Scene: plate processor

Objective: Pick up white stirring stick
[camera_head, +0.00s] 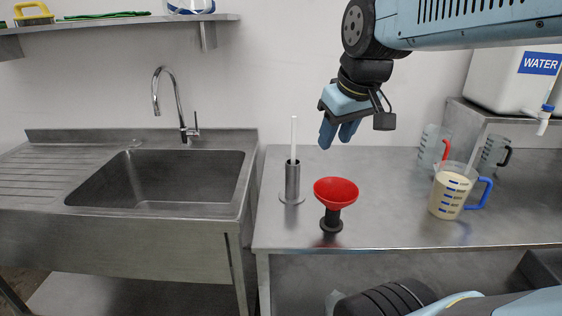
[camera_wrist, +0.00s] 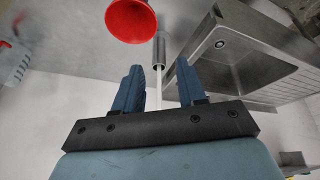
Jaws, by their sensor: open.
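The white stirring stick (camera_head: 294,138) stands upright in a metal holder (camera_head: 292,182) near the left edge of the steel table. My gripper (camera_head: 337,132) is open and empty, to the right of the stick and tilted down to the left. The head view shows the fingers apart from the stick. The stick's lower part is hidden inside the holder.
A red funnel (camera_head: 336,192) on a dark stand is right of the holder. A blue-handled jug (camera_head: 449,192) with cream-coloured liquid and other jugs (camera_head: 433,147) stand farther right. A sink (camera_head: 160,178) is left of the table. The table front (camera_head: 385,232) is clear.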

